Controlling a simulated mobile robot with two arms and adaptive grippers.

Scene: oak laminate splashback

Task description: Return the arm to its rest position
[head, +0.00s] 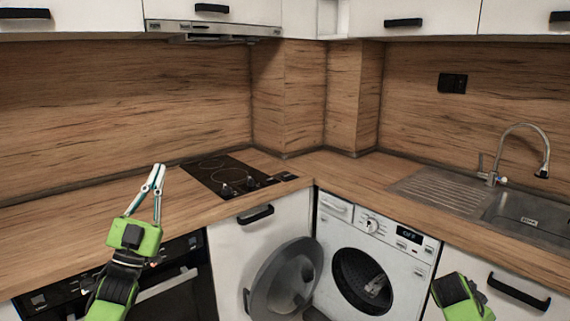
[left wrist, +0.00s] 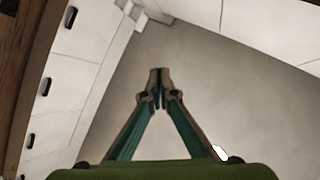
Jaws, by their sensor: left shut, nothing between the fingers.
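My left gripper (head: 158,168) points upward in front of the wooden counter, at the left of the head view. Its fingers come together at the tips, and it is shut with nothing between them. In the left wrist view the fingertips (left wrist: 159,73) also meet, against a plain grey-beige surface. A green part of my right arm (head: 460,297) shows at the lower right of the head view. The fingers of my right gripper are not clearly visible there.
The washing machine (head: 411,269) has its round door (head: 262,285) swung open between my arms. A black hob (head: 217,171) lies on the counter (head: 75,222). A sink (head: 530,216) with a tall tap (head: 519,127) is at right. White upper cabinets (head: 75,14) run above.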

